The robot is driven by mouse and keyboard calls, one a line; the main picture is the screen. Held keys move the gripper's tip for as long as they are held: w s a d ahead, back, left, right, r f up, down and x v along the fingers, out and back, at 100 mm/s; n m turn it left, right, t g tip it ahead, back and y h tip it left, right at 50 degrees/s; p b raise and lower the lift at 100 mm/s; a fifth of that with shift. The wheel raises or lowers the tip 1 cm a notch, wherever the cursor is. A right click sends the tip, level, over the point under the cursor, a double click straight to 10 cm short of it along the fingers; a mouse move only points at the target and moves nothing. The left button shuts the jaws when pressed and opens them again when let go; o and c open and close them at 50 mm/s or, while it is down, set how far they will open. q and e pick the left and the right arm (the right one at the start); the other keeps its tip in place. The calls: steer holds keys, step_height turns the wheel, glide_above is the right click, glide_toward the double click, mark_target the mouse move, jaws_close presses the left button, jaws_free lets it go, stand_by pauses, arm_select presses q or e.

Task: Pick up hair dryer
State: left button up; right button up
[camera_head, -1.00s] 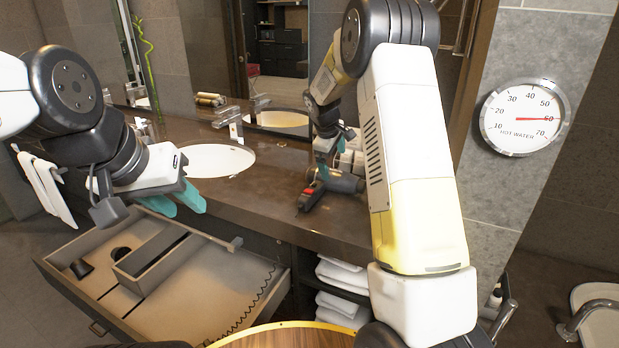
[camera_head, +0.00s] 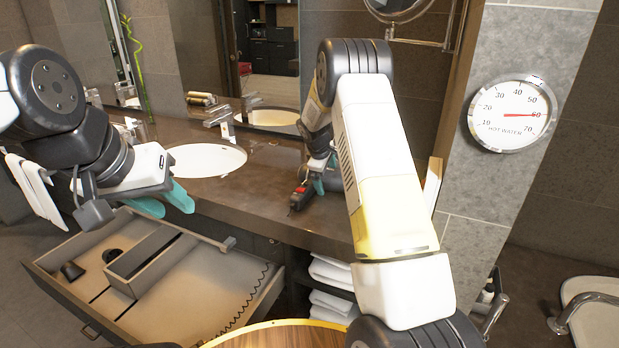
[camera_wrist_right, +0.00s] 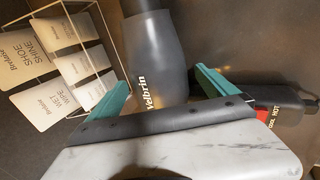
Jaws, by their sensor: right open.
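The dark grey hair dryer lies on the brown counter (camera_head: 260,207). Its handle (camera_head: 299,198), with a red switch, shows in the head view; my right arm hides most of its body. My right gripper (camera_head: 317,178) is low over it, fingers open. In the right wrist view, the barrel (camera_wrist_right: 155,58) marked "Velbrin" lies between the open teal fingers of my right gripper (camera_wrist_right: 163,76). The handle (camera_wrist_right: 285,105), with "COOL HOT" lettering, extends to the right behind the right finger. My left gripper (camera_head: 166,200) is open and empty above the open drawer.
The round sink (camera_head: 205,160) and tap (camera_head: 222,122) lie left of the dryer. A wire rack of cards (camera_wrist_right: 65,62) stands close to my right gripper. Folded towels (camera_head: 332,272) lie on the shelf below.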

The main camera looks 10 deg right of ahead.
steer(key=c, duration=1.9)
jaws_close()
steer(key=shift+r, duration=0.1)
